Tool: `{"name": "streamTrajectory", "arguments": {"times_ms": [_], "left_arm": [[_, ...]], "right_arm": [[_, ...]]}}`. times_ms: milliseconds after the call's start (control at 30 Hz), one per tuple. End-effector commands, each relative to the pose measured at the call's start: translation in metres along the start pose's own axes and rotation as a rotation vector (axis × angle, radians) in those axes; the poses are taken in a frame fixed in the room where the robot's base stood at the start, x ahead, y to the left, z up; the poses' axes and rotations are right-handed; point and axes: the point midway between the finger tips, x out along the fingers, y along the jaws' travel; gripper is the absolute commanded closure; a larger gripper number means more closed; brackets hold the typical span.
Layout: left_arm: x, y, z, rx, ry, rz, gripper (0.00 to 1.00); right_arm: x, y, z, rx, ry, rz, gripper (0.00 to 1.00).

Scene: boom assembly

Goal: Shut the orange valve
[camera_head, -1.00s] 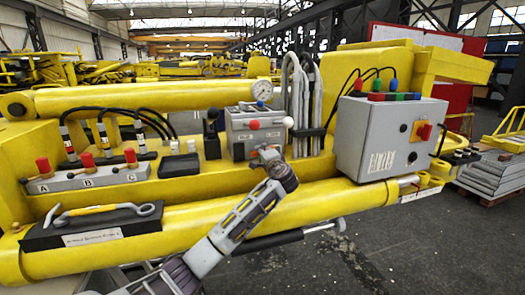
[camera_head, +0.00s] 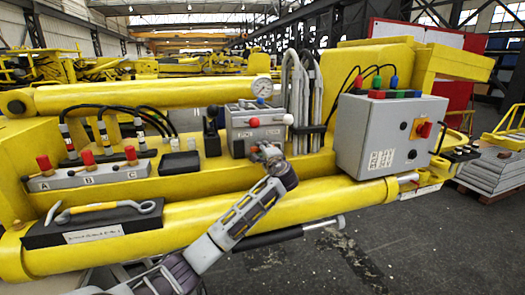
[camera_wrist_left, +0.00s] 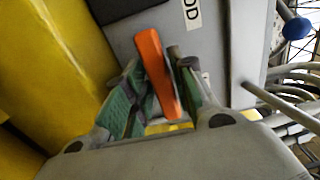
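The orange valve shows in the left wrist view as a flat orange lever (camera_wrist_left: 155,72) in front of a grey surface. In the head view only a small orange patch (camera_head: 270,150) shows at the tip of my left arm, below the grey box with a red knob (camera_head: 254,122). My left gripper (camera_wrist_left: 158,80) has its green-padded fingers on either side of the lever. The fingers are apart, with a visible gap between the left finger and the lever. The lever's lower end is near the right finger; contact is unclear. My right gripper is not in view.
A blue knob (camera_wrist_left: 297,28) and grey hoses (camera_wrist_left: 285,95) are to the right in the wrist view. In the head view, a large grey control box (camera_head: 385,135) stands to the right. A yellow beam (camera_head: 330,198) runs below the valve area.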

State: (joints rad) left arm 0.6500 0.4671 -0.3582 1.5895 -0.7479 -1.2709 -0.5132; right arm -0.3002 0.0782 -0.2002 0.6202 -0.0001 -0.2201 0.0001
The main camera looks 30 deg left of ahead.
Motion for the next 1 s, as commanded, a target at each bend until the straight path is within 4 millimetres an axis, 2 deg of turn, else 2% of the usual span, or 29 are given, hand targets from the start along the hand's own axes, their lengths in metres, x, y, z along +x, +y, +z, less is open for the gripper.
{"name": "streamTrajectory", "arguments": {"times_ms": [100, 567, 767, 1000], "left_arm": [[0.0, 0.0, 0.0, 0.0, 0.0, 0.0, 0.61], [-0.004, -0.001, 0.0, -0.002, 0.0, -0.002, 0.61], [-0.018, 0.0, 0.0, -0.003, 0.001, -0.001, 0.61], [-0.047, 0.0, 0.0, -0.001, 0.001, 0.0, 0.61]], "right_arm": [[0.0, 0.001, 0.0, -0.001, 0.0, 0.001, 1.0], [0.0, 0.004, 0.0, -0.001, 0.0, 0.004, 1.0], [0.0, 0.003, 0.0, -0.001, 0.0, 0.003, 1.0], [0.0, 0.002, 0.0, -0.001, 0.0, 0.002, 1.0]]}}
